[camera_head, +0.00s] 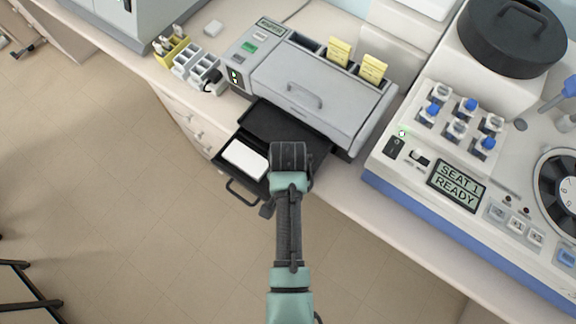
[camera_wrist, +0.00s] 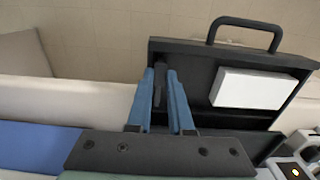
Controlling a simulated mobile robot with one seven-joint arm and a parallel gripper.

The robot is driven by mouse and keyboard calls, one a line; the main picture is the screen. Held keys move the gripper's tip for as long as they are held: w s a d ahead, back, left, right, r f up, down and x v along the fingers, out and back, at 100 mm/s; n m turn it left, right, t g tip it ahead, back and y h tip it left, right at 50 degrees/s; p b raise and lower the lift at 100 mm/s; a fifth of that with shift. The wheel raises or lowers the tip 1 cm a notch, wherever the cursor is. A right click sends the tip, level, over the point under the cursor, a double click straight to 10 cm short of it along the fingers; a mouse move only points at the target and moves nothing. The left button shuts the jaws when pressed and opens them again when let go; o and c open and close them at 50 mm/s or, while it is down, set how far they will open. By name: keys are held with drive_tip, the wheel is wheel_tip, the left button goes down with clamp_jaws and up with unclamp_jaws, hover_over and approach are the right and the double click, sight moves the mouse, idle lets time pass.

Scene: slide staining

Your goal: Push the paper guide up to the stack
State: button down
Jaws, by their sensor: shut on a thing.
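The paper stack is a white block (camera_wrist: 248,90) lying in the black pulled-out tray (camera_wrist: 190,48); it also shows in the head view (camera_head: 245,159). The paper guide is a thin dark piece (camera_wrist: 160,88) in the tray, left of the stack in the wrist view, with a strip of bare tray between them. My gripper (camera_wrist: 161,74) has its two blue fingers shut on the guide, one on each side. In the head view my wrist covers the tray's right part, hiding the guide and fingertips.
The tray sticks out of a grey printer (camera_head: 310,85) on the white bench, with its handle (camera_head: 240,194) at the front edge. A machine with a screen (camera_head: 457,185) stands to the right. Small racks (camera_head: 190,65) stand at the left. Open floor lies in front.

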idle(0.5)
drive_tip(key=w+a, duration=0.1)
drive_tip(key=w+a+b, duration=0.1)
drive_tip(key=a, duration=0.1)
drive_tip(key=shift+w+a, duration=0.3)
drive_tip(key=shift+w, duration=0.1)
drive_tip(key=c, duration=0.8)
unclamp_jaws()
drive_tip(key=shift+s, duration=0.1)
drive_tip(key=shift+r, duration=0.15)
wheel_tip(320, 180, up, 13)
